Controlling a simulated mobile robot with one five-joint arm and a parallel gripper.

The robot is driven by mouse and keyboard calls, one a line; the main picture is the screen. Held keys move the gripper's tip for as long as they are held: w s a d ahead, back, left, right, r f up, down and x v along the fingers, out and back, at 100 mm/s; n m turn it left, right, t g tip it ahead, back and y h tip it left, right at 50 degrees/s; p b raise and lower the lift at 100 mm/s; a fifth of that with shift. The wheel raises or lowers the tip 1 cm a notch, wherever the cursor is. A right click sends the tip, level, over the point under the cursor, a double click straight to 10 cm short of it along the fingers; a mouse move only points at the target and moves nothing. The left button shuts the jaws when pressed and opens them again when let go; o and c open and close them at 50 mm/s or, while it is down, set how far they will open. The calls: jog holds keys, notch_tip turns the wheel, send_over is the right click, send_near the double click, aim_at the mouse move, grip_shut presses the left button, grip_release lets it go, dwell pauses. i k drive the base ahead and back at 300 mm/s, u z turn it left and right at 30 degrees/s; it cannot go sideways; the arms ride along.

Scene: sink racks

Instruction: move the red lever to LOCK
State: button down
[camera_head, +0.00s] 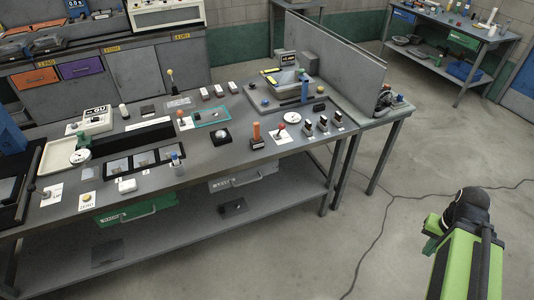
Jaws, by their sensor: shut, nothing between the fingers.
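Two red-knobbed levers stand on white plates on the grey workbench (225,143). One red-knobbed lever (281,126) is toward the bench's right front, and the other (182,120) is further back near the middle. An orange upright handle (256,131) stands on a dark base left of the front one. The plate lettering is too small to read, so I cannot tell which lever bears LOCK or its exact setting. My green and black arm shows at the lower right, over the floor and well apart from the bench. My gripper's fingers are not visible.
Several small switches (309,129) stand right of the front red lever. A grey upright panel (335,62) edges the bench's right end. A teal-framed tray (211,115) lies behind the middle. A cable (375,237) crosses the floor; open floor lies between bench and arm.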

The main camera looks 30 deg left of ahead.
aim_at(281, 126)
jog(key=z, duration=0.2)
jog(key=k, duration=0.3)
jog(key=z, duration=3.95)
jog(key=k, duration=1)
jog(key=z, duration=5.8)
